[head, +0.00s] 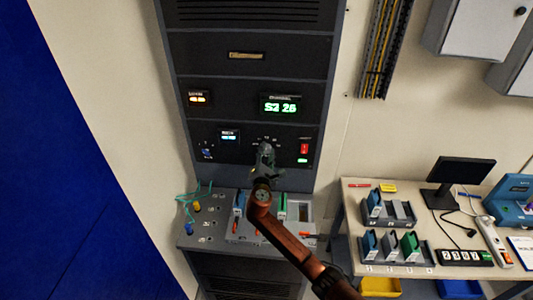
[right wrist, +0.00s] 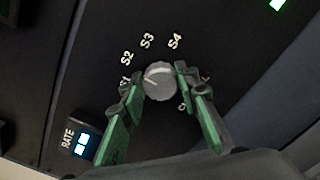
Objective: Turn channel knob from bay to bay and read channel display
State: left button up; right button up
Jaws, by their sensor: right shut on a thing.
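The channel knob (right wrist: 159,81) is a round, ribbed grey dial on the black panel, with S2, S3 and S4 printed around it; a label at lower left is partly covered. My right gripper (right wrist: 160,84) has its green-padded fingers on both sides of the knob and is shut on it. The channel display (head: 280,105) glows green above and seems to read S2 26. My left gripper is not in view.
A small RATE display (right wrist: 82,143) is left of the knob, and a red switch (head: 304,148) is to its right. Below, a sloped console (head: 205,228) holds modules and cables. A table (head: 350,200) with racks and a monitor (head: 465,172) stands right.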

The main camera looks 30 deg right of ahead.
jog(key=shift+r, duration=0.15)
jog(key=o, duration=1.2)
jog(key=shift+c, duration=0.2)
jog(key=shift+s, duration=0.1)
jog(key=v, duration=1.2)
